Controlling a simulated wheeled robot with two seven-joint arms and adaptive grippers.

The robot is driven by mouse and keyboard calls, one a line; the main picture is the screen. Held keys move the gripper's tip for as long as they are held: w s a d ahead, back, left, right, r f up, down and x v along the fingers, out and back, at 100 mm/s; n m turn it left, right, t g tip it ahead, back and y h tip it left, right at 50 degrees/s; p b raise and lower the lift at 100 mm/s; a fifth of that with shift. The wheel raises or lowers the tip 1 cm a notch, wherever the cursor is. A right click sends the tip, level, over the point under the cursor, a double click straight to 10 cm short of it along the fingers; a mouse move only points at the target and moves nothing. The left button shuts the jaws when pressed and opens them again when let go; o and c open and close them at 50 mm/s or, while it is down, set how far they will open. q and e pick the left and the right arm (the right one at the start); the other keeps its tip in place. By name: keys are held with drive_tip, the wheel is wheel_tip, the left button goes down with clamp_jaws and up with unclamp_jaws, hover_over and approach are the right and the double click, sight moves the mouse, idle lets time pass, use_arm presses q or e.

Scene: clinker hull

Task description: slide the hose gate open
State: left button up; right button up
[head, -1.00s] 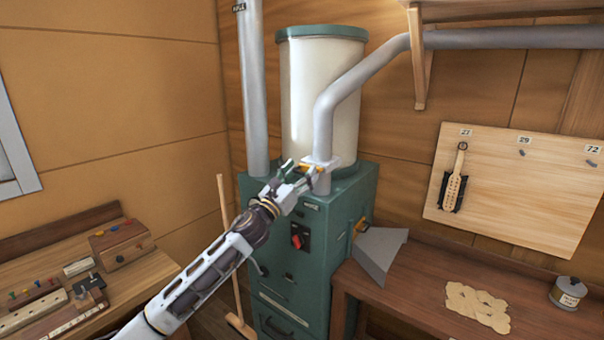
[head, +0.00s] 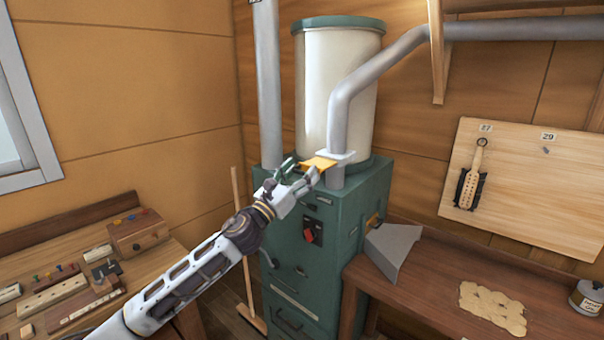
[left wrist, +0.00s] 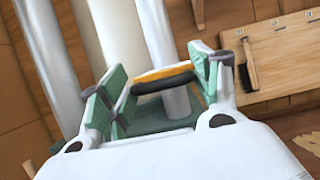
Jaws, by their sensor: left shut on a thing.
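The hose gate's yellow slide plate (head: 319,163) sticks out to the left of its pale housing (head: 338,157) on the grey hose pipe (head: 339,120), just above the green machine (head: 322,230). My left gripper (head: 299,177) is shut on the plate's outer end. In the left wrist view the yellow plate (left wrist: 163,75), with a dark front edge, lies between the two green-padded fingers (left wrist: 160,88). My right gripper is in neither view.
A workbench with small blocks (head: 138,232) stands at left, and a broom (head: 240,230) leans by the machine. At right are a bench with a grey chute (head: 392,248), a tin (head: 588,297) and a pegboard (head: 540,185). A white drum (head: 338,80) stands behind the pipe.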

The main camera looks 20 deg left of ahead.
use_arm(q)
drive_tip(key=o, duration=1.1)
drive_tip(key=shift+f, duration=0.15)
drive_tip(key=o, duration=0.3)
drive_tip(key=shift+s+a, duration=0.15)
drive_tip(key=shift+s, duration=0.1)
drive_tip(key=shift+w, duration=0.15)
drive_tip(key=shift+v, duration=5.95)
